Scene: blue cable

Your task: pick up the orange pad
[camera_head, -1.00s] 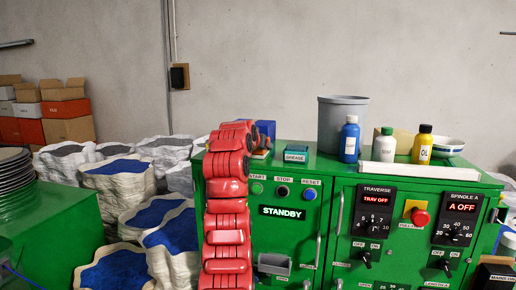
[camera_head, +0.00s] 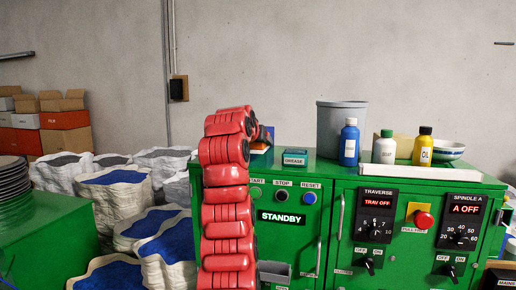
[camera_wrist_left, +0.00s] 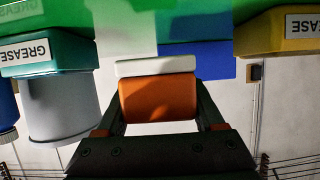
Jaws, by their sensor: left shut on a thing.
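The orange pad (camera_wrist_left: 158,98) has a pale strip along one edge in the left wrist view. My left gripper (camera_wrist_left: 160,108) is shut on it, with a dark finger at each side. In the head view, an orange patch (camera_head: 260,148) shows beside my red left arm, near the back left of the green machine top. The left fingers are mostly hidden by that arm, and I cannot tell whether the pad touches the surface. My right gripper is not in view.
A teal-and-white grease box (camera_head: 295,158) stands right of the arm. A grey bin (camera_head: 342,130), a blue bottle (camera_head: 349,143), a white bottle (camera_head: 384,148) and a yellow oil bottle (camera_head: 422,147) stand farther right. A blue block (camera_wrist_left: 190,62) is close beyond the pad.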

